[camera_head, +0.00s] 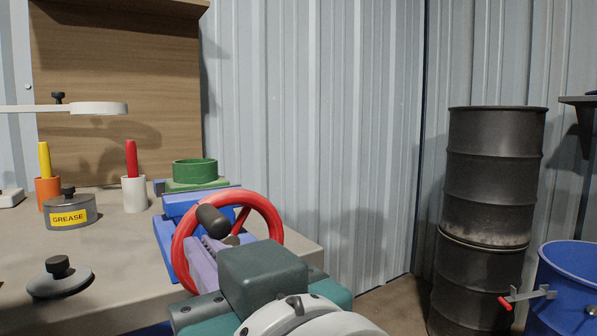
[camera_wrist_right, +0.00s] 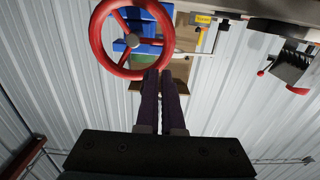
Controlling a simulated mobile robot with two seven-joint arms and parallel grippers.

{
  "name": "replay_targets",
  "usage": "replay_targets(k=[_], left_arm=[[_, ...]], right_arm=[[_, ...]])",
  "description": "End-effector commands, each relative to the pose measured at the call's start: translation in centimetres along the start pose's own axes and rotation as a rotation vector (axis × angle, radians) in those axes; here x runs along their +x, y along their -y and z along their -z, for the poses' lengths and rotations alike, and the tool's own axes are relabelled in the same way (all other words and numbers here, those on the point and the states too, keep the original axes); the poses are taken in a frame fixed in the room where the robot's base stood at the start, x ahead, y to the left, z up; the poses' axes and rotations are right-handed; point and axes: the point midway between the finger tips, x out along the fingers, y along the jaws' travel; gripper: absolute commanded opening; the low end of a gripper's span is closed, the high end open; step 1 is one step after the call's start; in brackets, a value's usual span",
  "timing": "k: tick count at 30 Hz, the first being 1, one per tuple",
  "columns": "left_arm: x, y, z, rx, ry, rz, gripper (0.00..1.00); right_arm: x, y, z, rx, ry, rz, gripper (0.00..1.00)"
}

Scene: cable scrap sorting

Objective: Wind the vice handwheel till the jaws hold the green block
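The vice's red handwheel (camera_head: 276,222) stands upright at the bench's right end, with a dark knob (camera_head: 212,219) on it. Blue vice parts (camera_head: 166,243) show behind it; the wheel also shows in the wrist view (camera_wrist_right: 99,40). A round green piece (camera_head: 194,172) on a green base sits behind the vice. My left gripper is out of view.
The bench (camera_head: 120,240) bears a grease tin (camera_head: 70,218), a dark-knobbed lid (camera_head: 60,282), an orange cup (camera_head: 46,190) and a white cup (camera_head: 134,195). Dark drums (camera_head: 490,190) and a blue drum (camera_head: 570,285) stand right. The wall runs close behind.

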Motion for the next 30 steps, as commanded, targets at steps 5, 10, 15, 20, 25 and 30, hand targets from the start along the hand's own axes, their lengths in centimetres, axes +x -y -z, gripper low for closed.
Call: replay_targets(k=[5,10,15,20,25,30], left_arm=[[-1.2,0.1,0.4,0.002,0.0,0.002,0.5],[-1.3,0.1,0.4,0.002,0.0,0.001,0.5],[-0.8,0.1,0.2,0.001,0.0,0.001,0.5],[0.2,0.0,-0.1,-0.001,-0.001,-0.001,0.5],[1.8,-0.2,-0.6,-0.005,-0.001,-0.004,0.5],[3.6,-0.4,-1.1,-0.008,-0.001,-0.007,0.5]], right_arm=[[0.0,-1.3,2.5,-0.005,-0.021,0.006,0.0],[0.0,-3.1,2.8,-0.005,-0.019,0.005,0.0],[0.0,-5.1,2.5,-0.007,-0.015,0.002,0.0],[0.0,-6.8,1.8,-0.007,-0.014,0.001,0.0],[0.0,-8.3,0.5,-0.005,-0.013,0.001,0.0],[0.0,-9.3,-1.1,-0.004,-0.01,0.001,0.0]])
